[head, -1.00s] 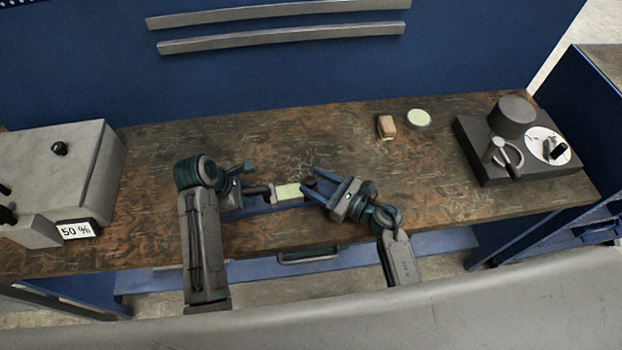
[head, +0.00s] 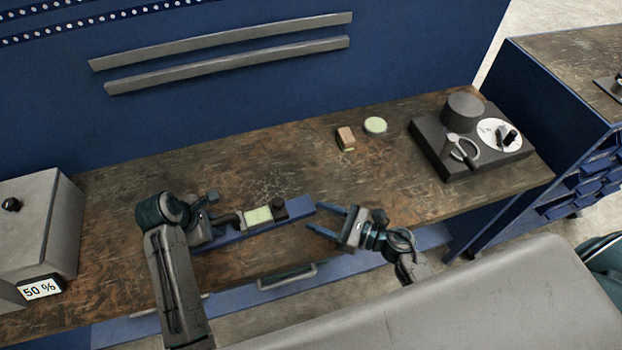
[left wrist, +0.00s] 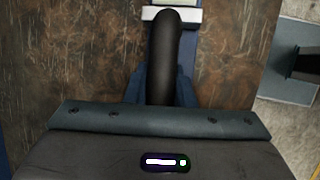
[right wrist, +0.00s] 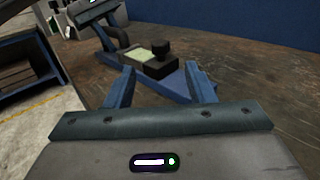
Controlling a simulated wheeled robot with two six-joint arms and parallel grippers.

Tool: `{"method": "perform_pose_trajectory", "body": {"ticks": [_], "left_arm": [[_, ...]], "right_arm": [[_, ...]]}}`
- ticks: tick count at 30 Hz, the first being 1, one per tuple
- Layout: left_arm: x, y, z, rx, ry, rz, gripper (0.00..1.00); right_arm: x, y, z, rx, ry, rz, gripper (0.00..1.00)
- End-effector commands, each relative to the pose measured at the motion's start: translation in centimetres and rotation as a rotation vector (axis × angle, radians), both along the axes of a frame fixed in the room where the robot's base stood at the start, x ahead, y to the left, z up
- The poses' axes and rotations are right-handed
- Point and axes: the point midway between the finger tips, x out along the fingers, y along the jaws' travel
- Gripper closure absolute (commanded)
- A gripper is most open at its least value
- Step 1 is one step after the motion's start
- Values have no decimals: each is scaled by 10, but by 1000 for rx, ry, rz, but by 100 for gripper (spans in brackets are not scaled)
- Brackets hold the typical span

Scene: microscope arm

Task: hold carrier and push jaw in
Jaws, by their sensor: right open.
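A blue rail (head: 300,207) lies on the bench near its front edge. On it sits a carrier with a pale green face (head: 257,217) and a dark curved handle (left wrist: 163,50) at its left. A dark block with a round knob, seemingly the jaw (head: 279,206), sits at the carrier's right end; it also shows in the right wrist view (right wrist: 160,66). I cannot tell whether a gap separates them. My left gripper (head: 217,224) is shut around the handle. My right gripper (head: 324,218) is open and empty, apart from the rail's right end, fingers pointing towards it.
A small pinkish-brown block (head: 345,138) and a pale green disc (head: 375,125) lie further back. A dark device with a white dial (head: 445,160) stands at the bench's right. A grey box with a 50 % display (head: 40,289) stands at the left.

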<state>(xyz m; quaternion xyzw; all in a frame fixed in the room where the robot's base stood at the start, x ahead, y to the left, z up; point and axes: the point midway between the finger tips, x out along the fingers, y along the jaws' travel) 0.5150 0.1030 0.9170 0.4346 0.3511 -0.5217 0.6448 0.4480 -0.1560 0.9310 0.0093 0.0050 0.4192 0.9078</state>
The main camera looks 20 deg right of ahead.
Motion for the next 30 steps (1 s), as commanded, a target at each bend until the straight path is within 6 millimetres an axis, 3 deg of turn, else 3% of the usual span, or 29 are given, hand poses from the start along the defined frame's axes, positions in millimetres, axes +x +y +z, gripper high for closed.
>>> {"method": "perform_pose_trajectory", "body": {"ticks": [1, 3, 4, 14, 17, 30], "left_arm": [[1, 0, 1, -1, -3, 0, 69], [1, 0, 1, -1, -2, 1, 55], [1, 0, 1, -1, -2, 1, 53], [0, 2, 4, 0, -2, 1, 53], [-2, 6, 14, 1, -4, 1, 53], [-20, 38, 93, 1, -5, 0, 53]], "right_arm": [[0, 0, 0, 0, 0, 0, 51], [0, 0, 0, 0, 0, 0, 51], [0, 0, 0, 0, 0, 0, 51], [0, 0, 0, 0, 0, 0, 51], [0, 0, 0, 0, 0, 0, 51], [0, 0, 0, 0, 0, 0, 51]]}}
